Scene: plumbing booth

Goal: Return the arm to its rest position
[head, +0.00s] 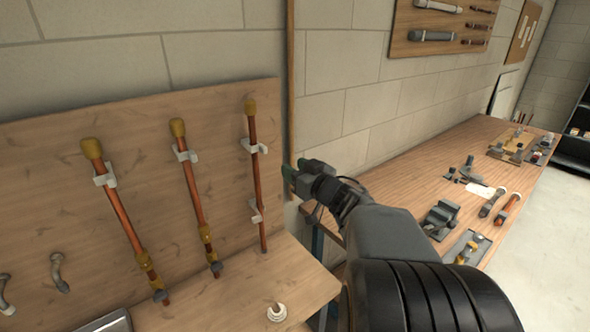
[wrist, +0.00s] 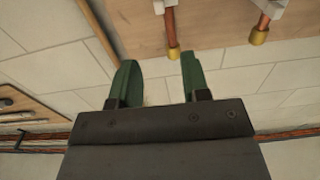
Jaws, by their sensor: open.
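My gripper (head: 297,172) is at the end of my arm, in the middle of the head view, just right of the wooden pipe board. In the wrist view its two green fingers (wrist: 158,82) are spread apart with nothing between them. The fingers stand in front of the block wall and the board's edge. My arm runs from the lower right of the head view towards the wall.
Several copper pipes, one of them the right-hand pipe (head: 256,170), hang in clips on the pipe board (head: 60,190). A long workbench (head: 420,180) with tools and fittings runs along the wall at right. A white clip (head: 277,313) lies on the lower ledge. Open floor (head: 550,250) shows at far right.

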